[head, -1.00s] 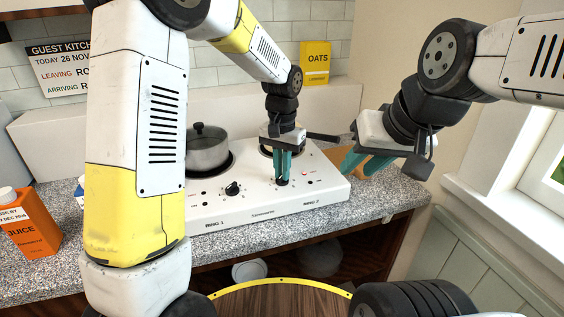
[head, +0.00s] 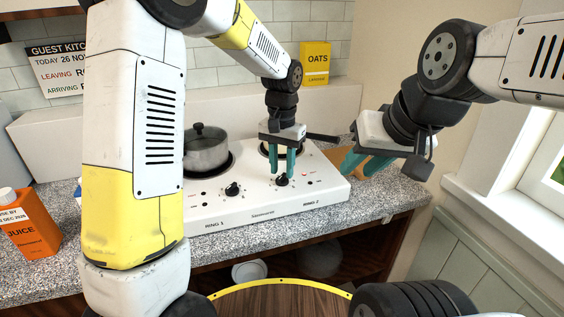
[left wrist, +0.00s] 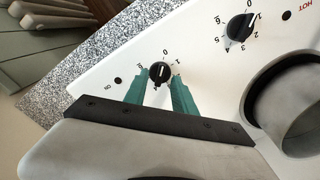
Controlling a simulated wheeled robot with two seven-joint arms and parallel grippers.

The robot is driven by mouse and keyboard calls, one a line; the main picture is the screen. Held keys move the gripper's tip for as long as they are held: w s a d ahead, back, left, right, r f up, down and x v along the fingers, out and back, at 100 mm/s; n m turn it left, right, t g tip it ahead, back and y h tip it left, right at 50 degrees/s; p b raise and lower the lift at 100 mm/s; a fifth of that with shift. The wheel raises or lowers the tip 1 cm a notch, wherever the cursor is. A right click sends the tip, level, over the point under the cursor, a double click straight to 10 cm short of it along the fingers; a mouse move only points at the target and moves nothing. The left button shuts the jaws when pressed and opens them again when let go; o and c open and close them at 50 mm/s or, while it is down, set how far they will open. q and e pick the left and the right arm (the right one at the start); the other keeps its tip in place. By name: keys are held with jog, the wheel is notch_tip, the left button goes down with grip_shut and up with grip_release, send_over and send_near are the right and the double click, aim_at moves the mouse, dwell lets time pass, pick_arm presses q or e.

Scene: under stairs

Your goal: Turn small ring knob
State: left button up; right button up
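A white two-ring hob carries a black knob marked RING 2 (head: 282,180) on its right side and a like knob at RING 1 (head: 233,189). My left gripper (head: 281,176) points down just above the RING 2 knob, its teal fingers apart. In the left wrist view a black knob (left wrist: 160,72) with numbers around it shows just beyond the fingertips (left wrist: 158,73), with nothing visibly gripped. Its white pointer mark is small; the exact setting is hard to read. Another knob (left wrist: 241,27) is at upper right. My right gripper (head: 357,174) is empty with fingers apart, right of the hob.
A grey pot (head: 207,149) stands on the left ring. A pan handle (head: 322,138) sticks out at the back right ring. A small red light (head: 304,173) shows beside the RING 2 knob.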

aim_at(281, 176)
pick_arm(q)
notch_tip(281, 176, up, 6)
jog(key=shift+r, duration=0.35)
jog(key=shift+a+r, duration=0.1)
jog(key=shift+a, duration=0.05)
jog(key=s+a+r+n+t+h, duration=0.1)
jog(key=s+a+r+n+t, duration=0.1)
jog(key=s+a, duration=0.5)
jog(key=s+a+r+n+t+h, duration=0.1)
jog(key=s+a+r+t, duration=0.3)
jog(key=s, duration=0.9)
jog(key=a+n, duration=0.1)
jog(key=a, duration=0.2)
jog(key=shift+r+n, duration=0.3)
jog(key=shift+r, duration=0.05)
jog(key=shift+s+a, duration=0.1)
dwell(0.5)
